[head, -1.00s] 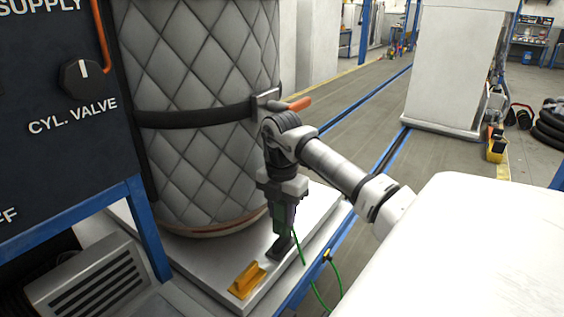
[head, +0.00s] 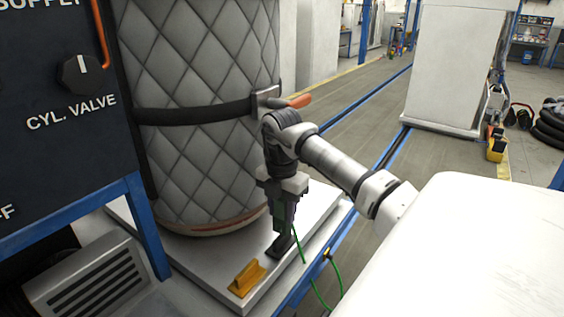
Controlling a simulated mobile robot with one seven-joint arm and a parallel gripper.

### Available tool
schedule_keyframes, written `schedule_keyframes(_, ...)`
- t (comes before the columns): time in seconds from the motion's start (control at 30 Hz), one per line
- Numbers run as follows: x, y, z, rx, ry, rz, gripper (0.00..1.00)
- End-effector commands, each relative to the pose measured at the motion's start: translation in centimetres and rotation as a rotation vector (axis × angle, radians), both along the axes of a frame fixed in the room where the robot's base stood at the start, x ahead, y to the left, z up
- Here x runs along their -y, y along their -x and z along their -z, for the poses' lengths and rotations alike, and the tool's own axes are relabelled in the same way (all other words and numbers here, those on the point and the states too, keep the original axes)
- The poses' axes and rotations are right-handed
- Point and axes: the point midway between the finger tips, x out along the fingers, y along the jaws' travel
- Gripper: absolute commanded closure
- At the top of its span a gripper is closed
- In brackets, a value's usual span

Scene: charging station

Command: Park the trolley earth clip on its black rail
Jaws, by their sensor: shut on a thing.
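My gripper (head: 284,220) points down over the light platform and is shut on the green earth clip (head: 278,216), which is largely hidden by the fingers. A green cable (head: 299,246) runs down from the clip to the platform edge. The black rail (head: 281,248) is a dark low piece on the platform directly below my gripper. The clip is at or just above the rail; I cannot tell whether they touch.
A yellow block (head: 246,278) sits on the platform (head: 207,266) left of the rail. A quilted grey cylinder (head: 205,120) with a black strap (head: 200,114) and an orange-handled buckle (head: 298,101) stands close behind my gripper. A dark control panel (head: 60,130) is at left.

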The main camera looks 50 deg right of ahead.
Motion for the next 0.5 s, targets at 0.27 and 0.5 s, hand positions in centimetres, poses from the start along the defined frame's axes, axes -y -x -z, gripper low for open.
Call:
schedule_keyframes(0.27,-0.01,0.0,0.21,0.0,-0.001,0.0,0.88)
schedule_keyframes(0.5,-0.01,-0.01,0.83,0.001,-0.001,0.0,0.88)
